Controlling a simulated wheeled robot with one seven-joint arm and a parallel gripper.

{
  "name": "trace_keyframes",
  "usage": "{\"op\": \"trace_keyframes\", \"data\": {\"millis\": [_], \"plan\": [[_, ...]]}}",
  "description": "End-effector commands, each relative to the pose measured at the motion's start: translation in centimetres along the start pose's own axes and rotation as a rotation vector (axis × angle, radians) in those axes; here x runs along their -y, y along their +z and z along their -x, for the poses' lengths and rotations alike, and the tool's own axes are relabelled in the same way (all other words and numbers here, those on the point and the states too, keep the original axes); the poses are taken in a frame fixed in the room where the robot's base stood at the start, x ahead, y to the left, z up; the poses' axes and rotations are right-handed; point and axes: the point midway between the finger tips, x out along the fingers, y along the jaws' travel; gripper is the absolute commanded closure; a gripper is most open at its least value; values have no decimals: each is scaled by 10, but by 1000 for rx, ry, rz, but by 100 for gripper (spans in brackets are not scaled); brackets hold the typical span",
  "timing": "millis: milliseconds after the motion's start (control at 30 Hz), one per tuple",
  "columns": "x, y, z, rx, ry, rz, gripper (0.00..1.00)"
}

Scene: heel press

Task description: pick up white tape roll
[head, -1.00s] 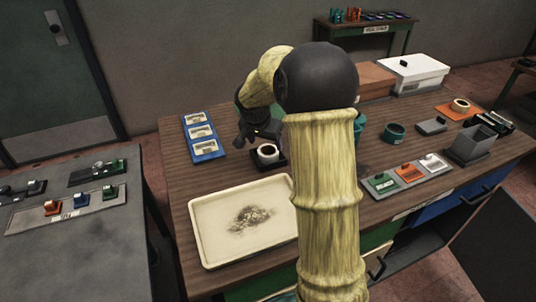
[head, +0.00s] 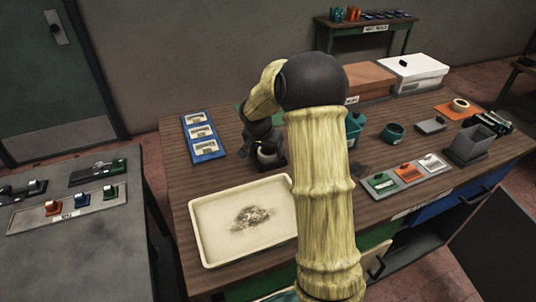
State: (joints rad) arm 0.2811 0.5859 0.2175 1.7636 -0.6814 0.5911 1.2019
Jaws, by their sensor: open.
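My gripper (head: 262,148) is open and is right at the roll from above. Its dark fingers blur into the roll and base, so I cannot tell whether they touch it or straddle it.
A cream tray (head: 213,252) with a dark smudge lies in front of my gripper. A blue panel (head: 203,137) is to its left. A white box (head: 413,73) stands at the back. Bench surface left of the roll is bare.

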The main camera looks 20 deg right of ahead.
Motion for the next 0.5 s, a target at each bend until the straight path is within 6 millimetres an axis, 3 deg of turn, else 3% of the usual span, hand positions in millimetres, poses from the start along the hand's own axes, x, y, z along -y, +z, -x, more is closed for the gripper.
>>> {"op": "trace_keyframes", "data": {"millis": [333,367,500], "plan": [[-3,-2,0,0,3,-5,27],[-3,-2,0,0,3,-5,29],[-3,-1,0,0,3,-4,57]]}}
